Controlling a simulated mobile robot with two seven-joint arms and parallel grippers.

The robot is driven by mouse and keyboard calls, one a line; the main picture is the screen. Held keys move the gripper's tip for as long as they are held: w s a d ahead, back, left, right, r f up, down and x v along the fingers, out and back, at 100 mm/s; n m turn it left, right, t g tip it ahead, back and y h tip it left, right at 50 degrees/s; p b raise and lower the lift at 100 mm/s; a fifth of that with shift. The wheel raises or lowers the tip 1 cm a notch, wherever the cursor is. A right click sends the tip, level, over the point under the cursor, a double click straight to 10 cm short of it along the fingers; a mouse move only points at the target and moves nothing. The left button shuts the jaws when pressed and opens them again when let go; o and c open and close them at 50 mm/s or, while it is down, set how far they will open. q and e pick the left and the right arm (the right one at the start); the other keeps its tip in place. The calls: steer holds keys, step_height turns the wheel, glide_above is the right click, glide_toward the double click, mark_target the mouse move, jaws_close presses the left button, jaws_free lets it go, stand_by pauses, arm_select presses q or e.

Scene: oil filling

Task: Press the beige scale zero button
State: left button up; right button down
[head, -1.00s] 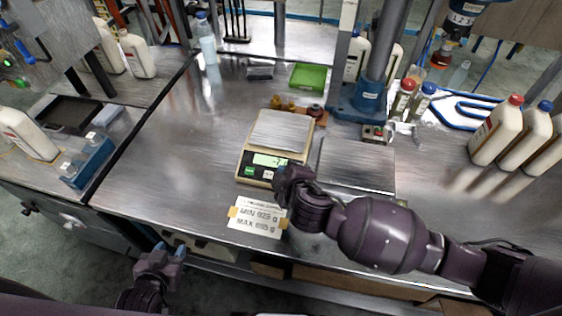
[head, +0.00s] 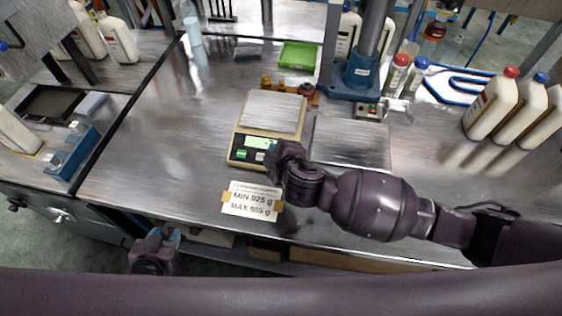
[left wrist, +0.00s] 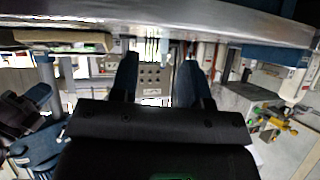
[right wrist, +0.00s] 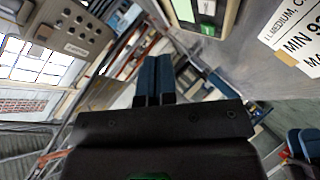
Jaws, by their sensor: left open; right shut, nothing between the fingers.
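The beige scale (head: 240,130) stands on the metal bench in the head view, with a silver pan (head: 272,110) and a lit green display (head: 258,142). A green button (head: 241,155) sits at the left of its front panel; the panel's right end is partly hidden by my right gripper (head: 273,160). That gripper is shut and empty at the scale's front right corner; contact cannot be told. In the right wrist view, its blue fingers (right wrist: 154,80) are together, and part of the scale (right wrist: 225,18) shows beyond them. My left gripper (head: 158,245) is open and empty below the bench's front edge.
A MIN/MAX label card (head: 251,201) lies in front of the scale. Small brass weights (head: 280,85) and a green tray (head: 299,55) are behind it. A blue column base (head: 355,78) and white bottles (head: 493,103) stand to the right. The bench left of the scale is clear.

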steer(key=f+b, duration=0.1)
steer(key=w+f+b, duration=0.1)
steer(key=f+b, duration=0.2)
steer(key=f, duration=0.1)
steer(key=shift+w+d+f+b, duration=0.1)
steer(key=shift+w+d+b, duration=0.1)
steer(key=shift+w+b, duration=0.15)
steer(key=shift+w+f+b, duration=0.35)
steer(key=shift+f, duration=0.3)
stand_by(0.6)
stand_by(0.7)
steer(key=shift+w+f, duration=0.15)
steer(key=shift+f, duration=0.25)
